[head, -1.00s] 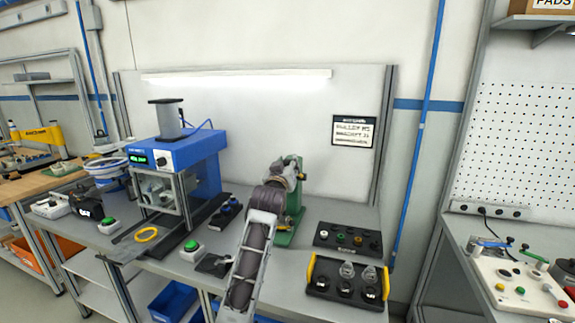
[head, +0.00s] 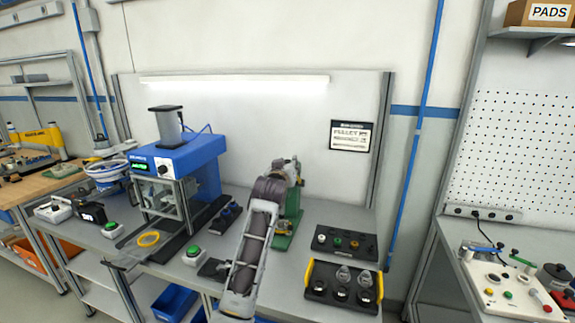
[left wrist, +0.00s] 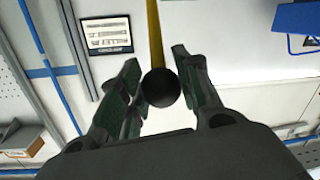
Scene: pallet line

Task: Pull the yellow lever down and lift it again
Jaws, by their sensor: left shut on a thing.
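The yellow lever (left wrist: 155,35) shows in the left wrist view as a thin yellow bar ending in a round black knob (left wrist: 160,88). My left gripper (left wrist: 158,75) is shut on the lever at its knob, with green-padded fingers on both sides. In the head view, my left gripper (head: 292,172) is by the top of a green press (head: 290,228) on the bench. My arm hides the lever and much of the press there. My right gripper is in neither view.
A blue machine (head: 180,160) stands left of the press, with a green button box (head: 194,254) in front. A black tray with yellow handles (head: 342,287) and a dark block with coloured knobs (head: 343,242) sit to the right on the grey bench.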

